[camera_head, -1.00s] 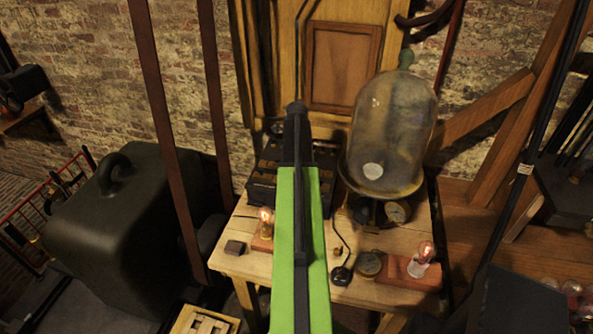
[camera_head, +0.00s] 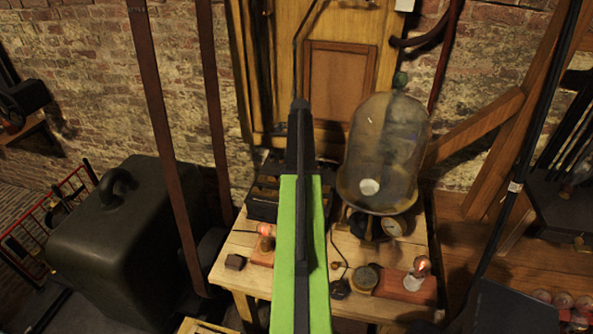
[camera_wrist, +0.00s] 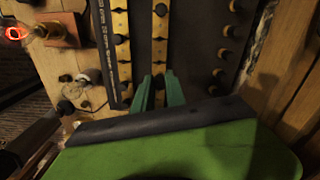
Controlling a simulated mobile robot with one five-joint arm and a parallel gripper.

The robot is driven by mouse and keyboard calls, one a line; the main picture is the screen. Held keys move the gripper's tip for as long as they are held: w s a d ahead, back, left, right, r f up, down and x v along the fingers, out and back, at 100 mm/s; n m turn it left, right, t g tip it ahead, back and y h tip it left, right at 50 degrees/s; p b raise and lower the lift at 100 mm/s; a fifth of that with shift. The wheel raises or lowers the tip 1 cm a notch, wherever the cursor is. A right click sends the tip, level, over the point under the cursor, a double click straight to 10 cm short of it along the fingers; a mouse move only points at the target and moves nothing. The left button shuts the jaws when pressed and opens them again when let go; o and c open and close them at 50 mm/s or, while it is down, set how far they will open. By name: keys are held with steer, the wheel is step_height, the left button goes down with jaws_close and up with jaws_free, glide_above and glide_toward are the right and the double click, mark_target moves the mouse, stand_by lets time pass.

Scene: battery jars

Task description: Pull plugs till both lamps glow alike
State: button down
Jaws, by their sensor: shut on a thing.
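A dark plug box (camera_head: 262,196) with brass strips stands at the back left of the wooden table. In the wrist view the brass strips (camera_wrist: 122,45) and several dark plugs (camera_wrist: 160,10) show. My gripper (camera_wrist: 159,88) is over one brass strip, its green fingers closed on what seems to be a plug, mostly hidden between them. In the head view my arm hides the fingertips. The left lamp (camera_head: 266,230) glows reddish on its block. The right lamp (camera_head: 421,266) glows orange on a red-brown block. One lamp (camera_wrist: 14,33) shows a red filament in the wrist view.
A large glass bell jar (camera_head: 385,155) stands right of the box, near my arm. A big dark weight (camera_head: 120,235) stands at left, beside hanging straps (camera_head: 160,120).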

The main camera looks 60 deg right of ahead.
steer(key=shift+a+f+b, duration=0.1)
steer(key=shift+f+b, duration=2.3)
steer(key=shift+f, duration=0.15)
steer(key=shift+f+b, duration=0.35)
steer(key=shift+b, duration=0.15)
steer(key=shift+f+b, duration=0.85)
steer(key=c, duration=1.3)
jaws_free()
steer(key=shift+r, duration=0.1)
step_height(320, 180, up, 17)
steer(key=p, duration=1.7)
steer(key=shift+r, duration=0.15)
